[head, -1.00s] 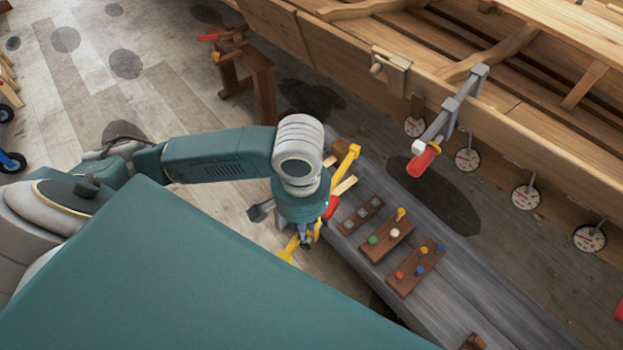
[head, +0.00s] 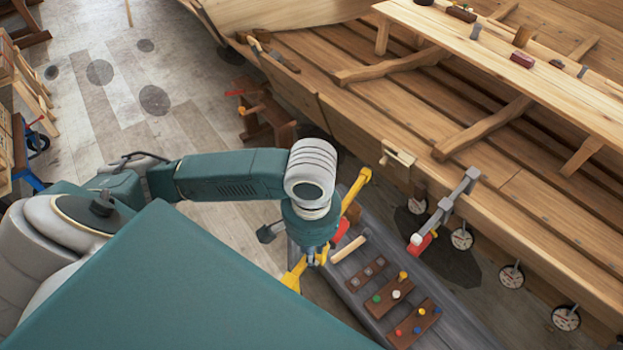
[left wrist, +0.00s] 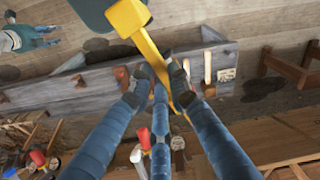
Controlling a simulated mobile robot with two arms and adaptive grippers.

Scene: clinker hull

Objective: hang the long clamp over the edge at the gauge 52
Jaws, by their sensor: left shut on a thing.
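My left gripper (head: 315,256) is shut on a long yellow clamp (head: 357,188) with a red handle (head: 341,232). In the left wrist view the yellow bar (left wrist: 150,50) runs between the gripper's dark fingers (left wrist: 158,85). Several round gauges hang along the hull's side, including one at left (head: 417,205), one beside it (head: 461,239), one further right (head: 511,275) and the rightmost (head: 565,318). Their numbers are unreadable. My right gripper is not identifiable.
A grey clamp (head: 447,208) with a red handle hangs on the hull edge (head: 500,205) near the left gauges. A wooden clamp (head: 398,156) sits left of it. The grey bench (head: 455,338) carries brown peg racks (head: 414,323). A sawhorse (head: 268,120) stands behind my arm.

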